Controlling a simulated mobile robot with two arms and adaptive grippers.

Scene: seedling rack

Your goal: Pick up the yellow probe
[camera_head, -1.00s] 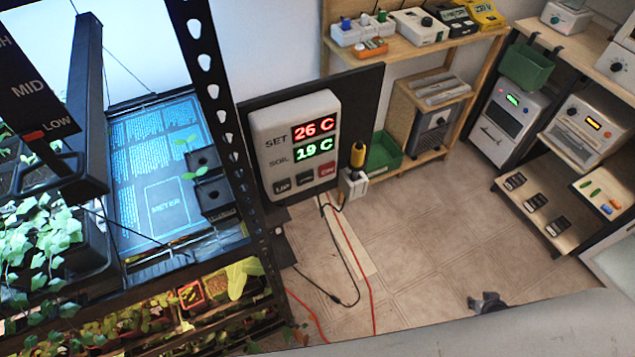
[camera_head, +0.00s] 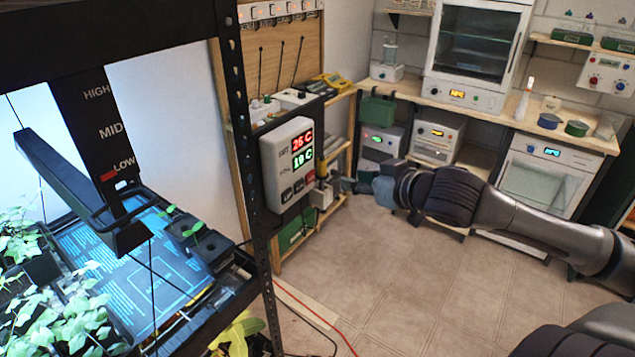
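The yellow probe (camera_head: 321,167) stands upright at the right side of the white controller box (camera_head: 288,165), which shows red 26 C and green 19 C. Its lower part sits at a small white holder (camera_head: 322,196). My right arm reaches in from the right, and its gripper (camera_head: 349,185) points left, close to the probe's right side. The gripper is small and seen from behind and the side, so its opening and any contact with the probe cannot be told. My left gripper is not in view.
The black seedling rack (camera_head: 258,190) with plants stands at left, its post just left of the controller. A green bin (camera_head: 377,110) hangs behind my gripper. A bench (camera_head: 490,107) with ovens lines the back. The tiled floor (camera_head: 400,270) is open, with a red cable (camera_head: 325,322).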

